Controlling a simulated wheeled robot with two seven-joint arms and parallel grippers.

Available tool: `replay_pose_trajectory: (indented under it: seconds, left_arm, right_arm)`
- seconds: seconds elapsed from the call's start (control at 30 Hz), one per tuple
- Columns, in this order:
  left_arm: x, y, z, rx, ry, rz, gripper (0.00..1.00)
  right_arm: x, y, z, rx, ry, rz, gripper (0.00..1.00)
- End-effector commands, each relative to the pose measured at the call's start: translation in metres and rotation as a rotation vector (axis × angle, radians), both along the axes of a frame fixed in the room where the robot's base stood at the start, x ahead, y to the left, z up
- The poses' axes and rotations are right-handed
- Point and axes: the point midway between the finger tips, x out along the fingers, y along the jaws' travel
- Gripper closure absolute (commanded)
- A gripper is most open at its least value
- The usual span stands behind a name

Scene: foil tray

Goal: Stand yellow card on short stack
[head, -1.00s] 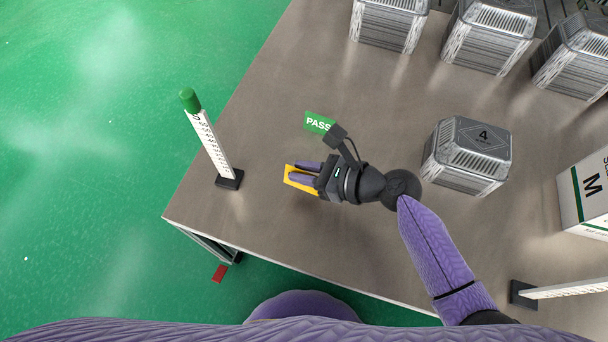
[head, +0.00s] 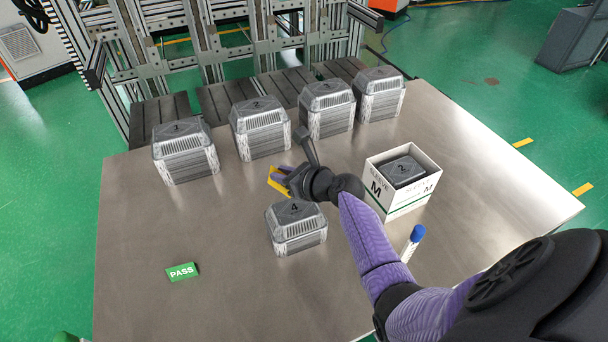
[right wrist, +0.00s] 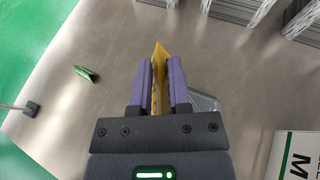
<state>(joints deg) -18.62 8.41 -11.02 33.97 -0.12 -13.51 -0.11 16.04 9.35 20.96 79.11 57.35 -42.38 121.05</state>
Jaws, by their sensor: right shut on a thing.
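The yellow card (head: 277,187) is in my right gripper (head: 279,176), which is shut on it above the table. In the right wrist view the card (right wrist: 160,72) stands edge-on between the purple fingers (right wrist: 160,85). The card is behind and slightly left of the stack marked 4 (head: 296,228), which stands alone mid-table. In the wrist view that stack (right wrist: 204,103) is mostly hidden by the gripper. Several grey ribbed stacks form a back row, including stack 1 (head: 184,153) and stack 2 (head: 260,130). My left gripper is not in view.
A white sleeve box (head: 408,202) marked M holds another stack (head: 404,171) on the right. A green PASS card (head: 182,272) lies at the front left.

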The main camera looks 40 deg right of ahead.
Motion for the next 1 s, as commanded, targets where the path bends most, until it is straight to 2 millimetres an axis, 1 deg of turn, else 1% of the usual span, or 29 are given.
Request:
replay_pose_trajectory:
  seconds: [0.03,0.07,0.17,0.4,0.6,0.63,0.77,0.9,0.93,0.97,1.0]
  left_arm:
    - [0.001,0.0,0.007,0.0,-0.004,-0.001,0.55]
    - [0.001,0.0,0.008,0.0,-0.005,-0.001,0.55]
    - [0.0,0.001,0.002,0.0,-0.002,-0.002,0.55]
    - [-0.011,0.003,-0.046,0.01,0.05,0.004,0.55]
    - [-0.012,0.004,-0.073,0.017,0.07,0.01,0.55]
    - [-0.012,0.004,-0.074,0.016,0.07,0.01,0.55]
    - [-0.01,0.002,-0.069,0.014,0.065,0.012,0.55]
    - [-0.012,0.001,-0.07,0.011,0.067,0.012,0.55]
    - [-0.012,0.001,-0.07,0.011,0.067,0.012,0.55]
    - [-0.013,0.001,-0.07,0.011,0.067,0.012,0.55]
    - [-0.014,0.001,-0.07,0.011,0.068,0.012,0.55]
  right_arm:
    - [-0.001,-0.009,0.007,0.002,-0.002,-0.031,1.0]
    - [-0.002,-0.014,0.007,0.002,-0.002,-0.047,1.0]
    - [-0.003,-0.022,-0.002,0.0,0.002,-0.074,1.0]
    - [-0.004,-0.022,-0.067,-0.001,0.009,-0.076,1.0]
    - [-0.004,-0.022,-0.102,-0.001,0.007,-0.075,1.0]
    - [-0.004,-0.022,-0.103,-0.001,0.006,-0.075,1.0]
    - [-0.004,-0.022,-0.096,-0.001,0.002,-0.074,1.0]
    - [-0.004,-0.022,-0.098,-0.001,0.002,-0.074,1.0]
    - [-0.004,-0.022,-0.098,-0.001,0.002,-0.074,0.76]
    - [-0.004,-0.022,-0.098,-0.001,0.001,-0.074,0.7]
    - [-0.004,-0.022,-0.097,-0.001,0.001,-0.074,0.61]
